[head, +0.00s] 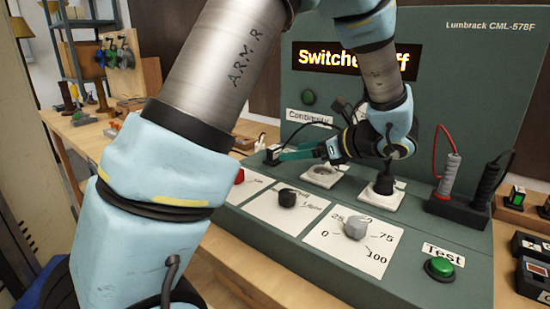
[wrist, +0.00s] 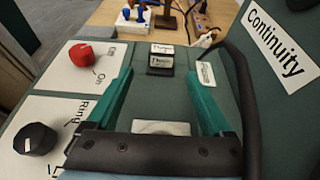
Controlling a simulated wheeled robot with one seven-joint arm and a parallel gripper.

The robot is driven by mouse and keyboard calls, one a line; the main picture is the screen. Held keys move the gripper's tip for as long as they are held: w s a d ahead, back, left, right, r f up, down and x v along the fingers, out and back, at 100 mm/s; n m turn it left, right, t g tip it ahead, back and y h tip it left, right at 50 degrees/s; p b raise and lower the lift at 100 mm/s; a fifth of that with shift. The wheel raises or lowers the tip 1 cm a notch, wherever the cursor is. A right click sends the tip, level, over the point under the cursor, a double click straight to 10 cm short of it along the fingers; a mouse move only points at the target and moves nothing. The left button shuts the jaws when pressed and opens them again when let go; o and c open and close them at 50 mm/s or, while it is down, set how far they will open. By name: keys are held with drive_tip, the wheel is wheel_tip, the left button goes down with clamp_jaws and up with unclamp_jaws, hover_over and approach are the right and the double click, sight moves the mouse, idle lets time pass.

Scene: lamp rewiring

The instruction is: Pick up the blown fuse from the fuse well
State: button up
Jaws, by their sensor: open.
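My gripper (head: 288,152) is open over the green test panel, its teal fingers pointing left toward a small black block (head: 271,154) near the panel's far left edge. In the wrist view, my gripper (wrist: 161,82) has its fingers spread with nothing between them. The black block with white lettered faces (wrist: 160,60) lies ahead, beyond the fingertips and roughly centred between them. It appears to be the fuse in its well, but the lettering is too small to read and the well's edges are unclear. A white plate (wrist: 160,128) lies below the gripper, partly hidden.
The panel has a red knob (wrist: 84,55), a black knob (wrist: 35,139) and a grey dial (head: 355,228). The upright back with its Continuity label (wrist: 275,42) stands close to the right in the wrist view. A black cable (wrist: 240,90) runs beside the right finger.

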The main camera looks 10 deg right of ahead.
sight(277, 152)
drive_tip(key=p+x, duration=0.1)
drive_tip(key=x, duration=0.5)
drive_tip(key=shift+w+a+p, duration=0.2)
drive_tip(key=shift+w+p, duration=0.15)
drive_tip(key=shift+p, duration=0.05)
drive_tip(key=shift+c, duration=0.2)
drive_tip(key=shift+r, duration=0.1)
clamp_jaws()
